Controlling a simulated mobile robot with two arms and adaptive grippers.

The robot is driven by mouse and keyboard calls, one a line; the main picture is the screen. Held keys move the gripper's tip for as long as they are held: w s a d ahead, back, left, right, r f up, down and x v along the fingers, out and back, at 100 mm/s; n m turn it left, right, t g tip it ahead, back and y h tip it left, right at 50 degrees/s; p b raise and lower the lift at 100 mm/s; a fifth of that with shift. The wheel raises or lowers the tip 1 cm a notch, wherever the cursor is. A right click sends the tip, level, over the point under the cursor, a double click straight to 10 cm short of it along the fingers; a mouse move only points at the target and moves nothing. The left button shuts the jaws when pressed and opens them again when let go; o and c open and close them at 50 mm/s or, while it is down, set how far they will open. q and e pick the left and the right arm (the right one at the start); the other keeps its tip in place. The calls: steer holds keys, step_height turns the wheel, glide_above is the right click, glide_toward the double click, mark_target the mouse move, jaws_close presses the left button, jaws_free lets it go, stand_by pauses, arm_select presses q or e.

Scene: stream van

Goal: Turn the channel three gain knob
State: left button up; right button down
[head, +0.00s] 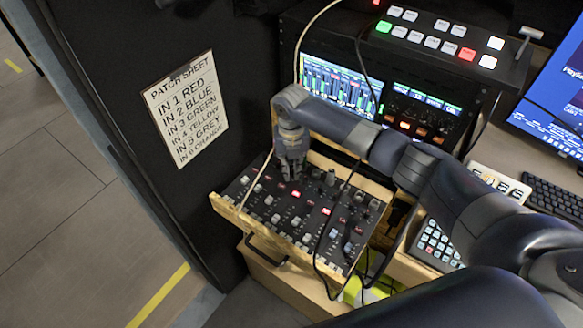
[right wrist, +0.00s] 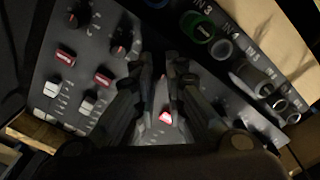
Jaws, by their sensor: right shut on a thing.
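The mixer panel (head: 232,192) sits in a wooden tray, with rows of knobs, lit buttons and fader caps. My right gripper (head: 291,178) reaches down onto its upper part, fingers pointing at the panel. In the right wrist view the right gripper (right wrist: 168,70) has its fingers close together on a small dark knob in the row below the input sockets, in line with the green-ringed socket (right wrist: 197,27) marked IN 3. The fingers hide most of the channel three gain knob, so its pointer cannot be read. My left gripper is not in view.
A lit red button (right wrist: 165,117) sits just below the fingers. Neighbouring knobs (right wrist: 119,51) stand close by on the left. Cables (head: 335,225) cross the panel. A patch sheet (head: 186,108) hangs on the dark wall at left, and a switcher (head: 440,40) stands behind.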

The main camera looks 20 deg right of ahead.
mark_target(292, 170)
stand_by(0.4)
steer(key=c, duration=1.9)
jaws_free()
steer(key=shift+r, duration=0.15)
step_height(292, 170, up, 12)
steer(key=shift+f, duration=0.1)
